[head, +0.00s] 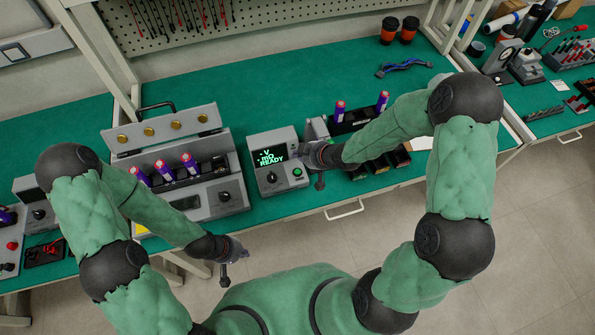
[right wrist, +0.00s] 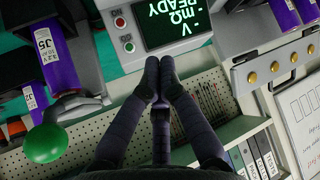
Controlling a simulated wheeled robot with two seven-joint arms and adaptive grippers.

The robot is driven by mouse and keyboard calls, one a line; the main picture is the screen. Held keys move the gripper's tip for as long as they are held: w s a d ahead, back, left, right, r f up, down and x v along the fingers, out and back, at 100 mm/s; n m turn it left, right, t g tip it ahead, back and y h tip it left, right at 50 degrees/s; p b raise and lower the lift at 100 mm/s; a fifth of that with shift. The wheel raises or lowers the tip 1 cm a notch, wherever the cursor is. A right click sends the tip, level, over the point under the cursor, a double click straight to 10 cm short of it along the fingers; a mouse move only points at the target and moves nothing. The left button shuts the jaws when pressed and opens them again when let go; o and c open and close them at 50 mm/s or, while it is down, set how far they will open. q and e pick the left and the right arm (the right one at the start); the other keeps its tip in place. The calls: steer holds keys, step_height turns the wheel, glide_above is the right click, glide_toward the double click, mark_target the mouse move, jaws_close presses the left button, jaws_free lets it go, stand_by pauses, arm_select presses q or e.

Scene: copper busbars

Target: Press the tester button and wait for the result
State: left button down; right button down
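The tester (head: 268,178) is a grey box on the green bench, its lit screen (head: 268,157) reading V, mΩ and READY. A small green button (head: 297,171) sits on its front at the right. In the right wrist view the green button (right wrist: 129,47) shows beside the screen (right wrist: 172,18), with a red one (right wrist: 120,22) near it. My right gripper (head: 318,158) is at the tester's right side. Its fingertips (right wrist: 160,62) are together and empty, just beside the screen's edge and apart from the green button. My left gripper (head: 233,255) hangs in front of the bench, empty; its finger gap is unclear.
Left of the tester stands a grey fixture (head: 225,188) with purple cells (head: 165,171) and a raised lid with brass discs. Right of it, a black rack (head: 350,122) holds two purple cells (head: 383,101). Small bins (head: 380,165) lie under my right arm. The bench behind the tester is clear.

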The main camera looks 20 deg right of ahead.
steer(key=b, duration=0.6)
glide_above(299, 173)
step_height(299, 173, down, 7)
steer(key=shift+r, duration=0.1)
steer(key=shift+f+b, duration=0.55)
steer(key=shift+f, duration=0.3)
steer(key=shift+f, duration=0.15)
steer(key=shift+f+b, duration=0.3)
steer(key=shift+f+b, duration=0.3)
steer(key=shift+f, duration=0.05)
stand_by(1.0)
steer(key=shift+r, duration=0.1)
steer(key=shift+r+p, duration=0.75)
